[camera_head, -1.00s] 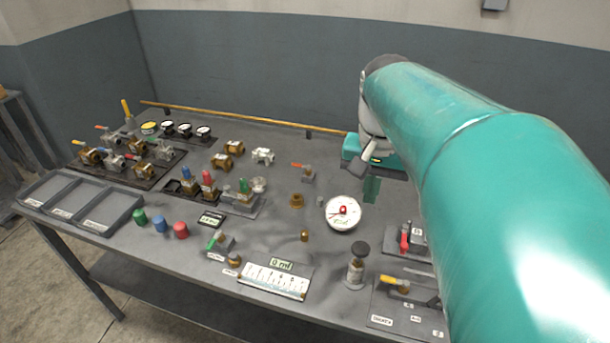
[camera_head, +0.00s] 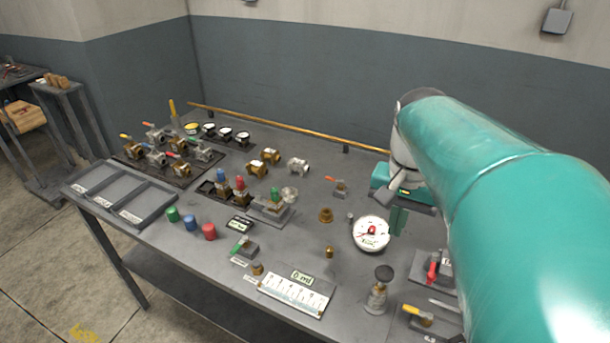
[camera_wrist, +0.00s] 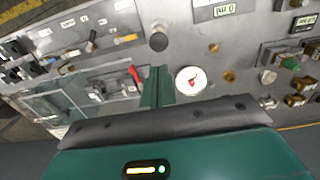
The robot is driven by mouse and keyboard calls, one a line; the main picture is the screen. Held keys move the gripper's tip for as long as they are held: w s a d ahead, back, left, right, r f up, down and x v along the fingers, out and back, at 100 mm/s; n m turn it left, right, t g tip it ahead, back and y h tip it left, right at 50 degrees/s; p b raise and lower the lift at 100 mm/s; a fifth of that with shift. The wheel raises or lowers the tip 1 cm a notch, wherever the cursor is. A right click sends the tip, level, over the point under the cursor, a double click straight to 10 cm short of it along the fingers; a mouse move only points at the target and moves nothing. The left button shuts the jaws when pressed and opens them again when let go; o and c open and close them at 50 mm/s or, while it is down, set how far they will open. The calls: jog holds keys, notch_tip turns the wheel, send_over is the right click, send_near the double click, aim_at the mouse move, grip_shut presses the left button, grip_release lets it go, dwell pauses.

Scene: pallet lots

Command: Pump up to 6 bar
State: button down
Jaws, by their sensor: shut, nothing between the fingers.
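A round white gauge (camera_head: 370,236) with a red needle lies on the grey table; in the wrist view it is just right of my fingers (camera_wrist: 189,80). Its scale is too small to read. A small upright metal cylinder with a black round knob (camera_head: 383,273), which looks like a hand pump, stands in front of the gauge. Its knob also shows in the wrist view (camera_wrist: 158,41), beyond my fingertips. My gripper (camera_head: 397,221) is green, points down beside the gauge and is shut and empty. Its fingers show together in the wrist view (camera_wrist: 158,76).
A red-lever fixture (camera_head: 432,272) and a yellow-handled valve (camera_head: 418,315) stand at the right front. A scale plate with a small display (camera_head: 296,294) lies left of the cylinder. Several valves and a tray (camera_head: 122,193) fill the left. A brass rod (camera_head: 290,127) runs along the back.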

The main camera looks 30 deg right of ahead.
aim_at(384, 270)
notch_tip(384, 270, down, 11)
jog(key=shift+f, duration=0.15)
jog(key=shift+d, duration=0.1)
notch_tip(384, 270, down, 4)
jog(key=shift+r, duration=0.2)
jog(key=shift+s+f, duration=0.1)
jog(key=shift+s, duration=0.05)
dwell(0.4)
jog(key=shift+w+r, duration=0.2)
jog(key=shift+r, duration=0.3)
notch_tip(384, 270, up, 14)
jog(key=shift+f, duration=0.25)
